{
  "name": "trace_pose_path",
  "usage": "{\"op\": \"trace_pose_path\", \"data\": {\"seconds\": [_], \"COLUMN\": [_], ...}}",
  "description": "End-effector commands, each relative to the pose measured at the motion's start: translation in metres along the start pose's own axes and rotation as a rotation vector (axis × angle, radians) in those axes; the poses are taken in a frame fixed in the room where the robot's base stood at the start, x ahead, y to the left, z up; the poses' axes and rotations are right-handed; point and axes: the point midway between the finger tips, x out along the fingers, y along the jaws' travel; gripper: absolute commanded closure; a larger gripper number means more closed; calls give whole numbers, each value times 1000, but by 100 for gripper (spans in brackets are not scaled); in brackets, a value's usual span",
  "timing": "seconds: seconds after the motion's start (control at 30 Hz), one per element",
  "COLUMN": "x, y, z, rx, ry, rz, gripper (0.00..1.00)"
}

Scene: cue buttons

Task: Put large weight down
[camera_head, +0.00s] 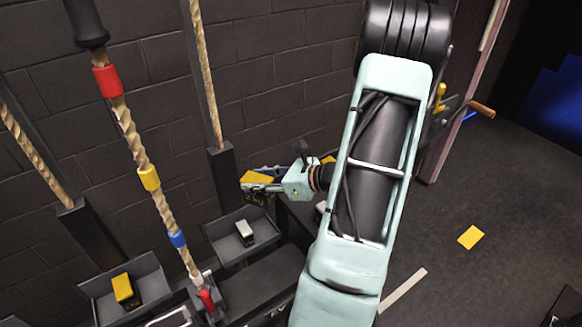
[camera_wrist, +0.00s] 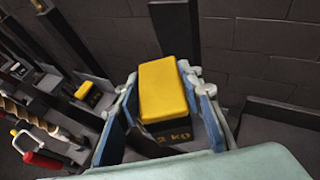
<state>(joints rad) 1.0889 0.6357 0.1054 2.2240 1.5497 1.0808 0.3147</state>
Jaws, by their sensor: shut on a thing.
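My gripper (camera_head: 262,186) is shut on a block weight with a yellow top and a dark lower body (camera_wrist: 164,90). Its front reads "2 KG" in the wrist view. The fingers press on its two sides, and the weight looks upright. In the head view the held weight (camera_head: 256,178) is up near the dark wall, above and to the right of a tray (camera_head: 215,232). The contact between fingers and weight is partly hidden in the head view.
A small pale-topped weight (camera_head: 244,231) sits in that tray. Another yellow-topped weight (camera_head: 122,287) sits in the left tray (camera_head: 148,268). Ropes and a rope lever with coloured bands (camera_head: 130,130) stand at left. A yellow patch (camera_head: 470,237) lies on the open floor at right.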

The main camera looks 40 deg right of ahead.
Motion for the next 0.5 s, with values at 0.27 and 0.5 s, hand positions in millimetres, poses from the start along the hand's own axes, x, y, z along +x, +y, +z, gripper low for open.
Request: {"op": "trace_pose_path", "data": {"seconds": [0.27,0.5], "x": [56,88], "y": [73,133], "z": [25,33], "rx": [-92,-158], "ry": [-14,-21], "rz": [211,365], "gripper": [100,100]}}
